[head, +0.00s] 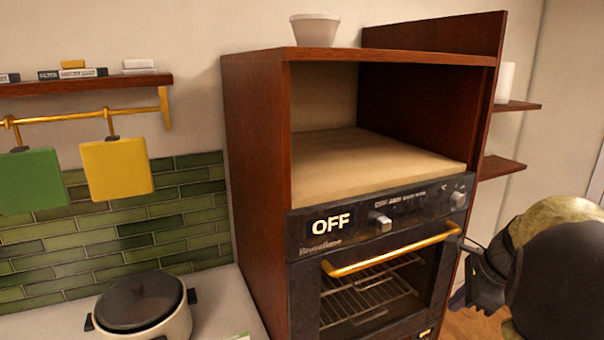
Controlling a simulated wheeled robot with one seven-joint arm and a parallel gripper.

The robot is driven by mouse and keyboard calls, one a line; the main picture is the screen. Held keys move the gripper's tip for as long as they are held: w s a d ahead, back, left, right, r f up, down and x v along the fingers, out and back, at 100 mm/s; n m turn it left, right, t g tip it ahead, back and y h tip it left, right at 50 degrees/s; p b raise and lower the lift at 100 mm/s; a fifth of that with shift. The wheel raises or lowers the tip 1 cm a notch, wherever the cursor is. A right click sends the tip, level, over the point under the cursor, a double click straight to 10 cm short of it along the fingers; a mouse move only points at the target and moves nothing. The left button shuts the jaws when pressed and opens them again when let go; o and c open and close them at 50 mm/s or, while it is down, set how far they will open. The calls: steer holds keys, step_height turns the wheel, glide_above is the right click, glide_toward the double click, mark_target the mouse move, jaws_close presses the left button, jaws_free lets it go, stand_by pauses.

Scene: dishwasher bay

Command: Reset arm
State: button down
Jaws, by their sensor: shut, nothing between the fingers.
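My gripper (468,270) is at the lower right of the head view, on the end of my dark arm. It is shut and I see nothing held in it. It is beside the right end of the oven's (306,268) gold handle (390,250); I cannot tell whether it touches the handle. The oven door looks closed, and wire racks show through its glass. A display on the oven reads OFF.
The oven sits in a tall wooden cabinet (250,180) with an empty open shelf (380,158) above it. A bowl (315,30) stands on top. A lidded cooker (142,305) is on the counter at left. Small side shelves (503,167) project right of the cabinet.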

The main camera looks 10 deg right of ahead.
steer(key=s+a+f+n+g+h+b, duration=0.1)
steer(key=s+a+f+n, duration=0.3)
steer(key=a+f+n, duration=0.4)
steer(key=s+a+f+n+h+b, duration=0.1)
steer(key=s+a+f+n, duration=0.3)
steer(key=a+n, duration=0.9)
step_height(320, 180, down, 4)
steer(key=shift+s+a+r+n+g+b, duration=0.1)
steer(key=shift+s+a+n+g+b, duration=0.25)
steer(key=shift+n, duration=0.85)
